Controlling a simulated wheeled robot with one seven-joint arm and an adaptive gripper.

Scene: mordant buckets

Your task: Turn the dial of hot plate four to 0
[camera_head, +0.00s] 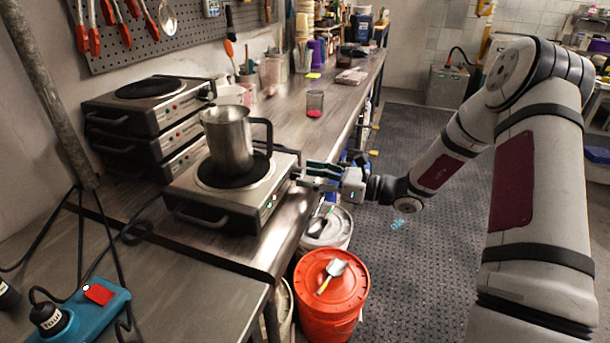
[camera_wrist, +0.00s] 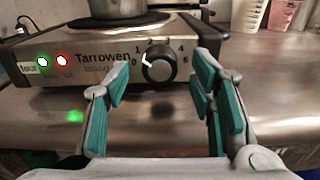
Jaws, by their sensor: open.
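Hot plate four (camera_head: 225,210) stands on the bench with a steel pitcher (camera_head: 229,138) on its burner. In the wrist view its front panel (camera_wrist: 100,65) carries a "four" label, a lit green light and a lit red light. Its black dial (camera_wrist: 157,61) has a white mark on its left side, toward the 0 and 1; I cannot tell exactly which. My gripper (camera_head: 315,177) is at the panel side of the hot plate, and in the wrist view (camera_wrist: 160,95) its teal-padded fingers are open. The dial appears between them, a little beyond the tips, seemingly untouched.
Stacked hot plates (camera_head: 145,125) stand behind, against the wall. An orange bucket (camera_head: 330,290) and a white bucket (camera_head: 328,230) stand below the bench edge.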

